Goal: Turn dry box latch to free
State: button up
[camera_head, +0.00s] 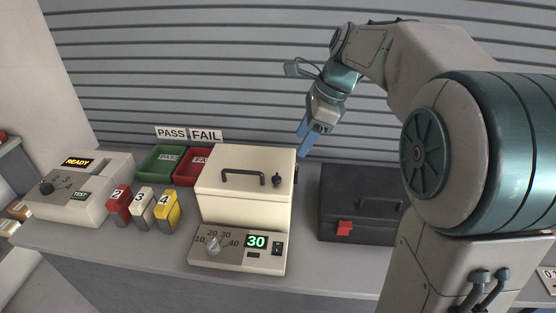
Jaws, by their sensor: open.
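A cream box (228,200) stands on the bench, its lid closed, with a black handle (243,180) on top. A small dark latch-like knob (277,181) sits at the right of that handle; its setting is too small to read. The front panel (236,256) has a dial marked 10 to 40 and a green display reading 30. My gripper (304,146) points down with blue fingers, open and empty, above and behind the right rear of the cream box, apart from the knob. The fingers overlap in this view.
A black case (362,204) with a red clasp (344,228) stands right of the cream box. Left are numbered blocks (142,203), a READY tester (80,186), and green (160,165) and red (187,174) trays. A slatted wall is behind.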

aim_at(277, 176)
jog(key=shift+m, duration=0.5)
jog(key=x, duration=0.9)
jog(key=w+x, duration=0.1)
jog(key=x, duration=0.3)
jog(key=shift+a+p, duration=0.3)
jog(key=shift+p, duration=0.1)
jog(key=c, duration=1)
